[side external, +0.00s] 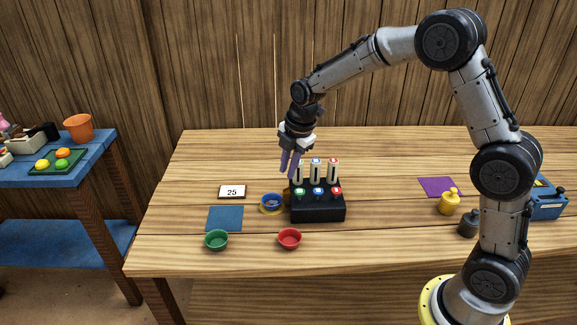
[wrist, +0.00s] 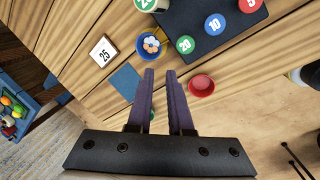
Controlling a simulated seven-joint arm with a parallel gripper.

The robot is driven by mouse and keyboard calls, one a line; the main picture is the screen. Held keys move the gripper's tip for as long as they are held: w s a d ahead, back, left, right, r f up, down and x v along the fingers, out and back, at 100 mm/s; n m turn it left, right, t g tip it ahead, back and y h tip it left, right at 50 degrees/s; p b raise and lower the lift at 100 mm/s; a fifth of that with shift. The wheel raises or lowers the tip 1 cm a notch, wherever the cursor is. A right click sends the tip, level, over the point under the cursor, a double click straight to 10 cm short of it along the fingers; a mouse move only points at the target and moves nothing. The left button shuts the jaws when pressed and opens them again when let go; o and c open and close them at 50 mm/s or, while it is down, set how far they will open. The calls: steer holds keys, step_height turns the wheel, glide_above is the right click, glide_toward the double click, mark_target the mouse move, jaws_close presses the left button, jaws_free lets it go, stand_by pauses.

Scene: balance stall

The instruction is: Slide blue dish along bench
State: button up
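The blue dish (side external: 271,201) sits on the bench (side external: 390,250), just left of a black block with coloured buttons. A yellow rim shows under it. My gripper (side external: 289,174) is up in the air above and behind the dish, near the black block, and touches nothing that I can see. Its two purple fingers (wrist: 160,72) stand apart with an empty gap between them.
The black block (side external: 318,211) carries several upright cylinders at its back. A blue mat (side external: 225,218) and a "25" card (side external: 231,191) lie left of the dish. A green dish (side external: 216,240) and red dish (side external: 290,238) stand in front. The bench's far left is clear.

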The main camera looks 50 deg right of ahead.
glide_toward(272, 202)
steer(key=f, duration=0.2)
steer(key=s+f, duration=0.1)
steer(key=f, duration=0.1)
steer(key=a+f, duration=0.1)
steer(key=f, duration=0.1)
steer(key=shift+s, duration=0.25)
steer(key=shift+d, duration=0.1)
steer(key=shift+r, duration=0.1)
jaws_close()
stand_by(1.1)
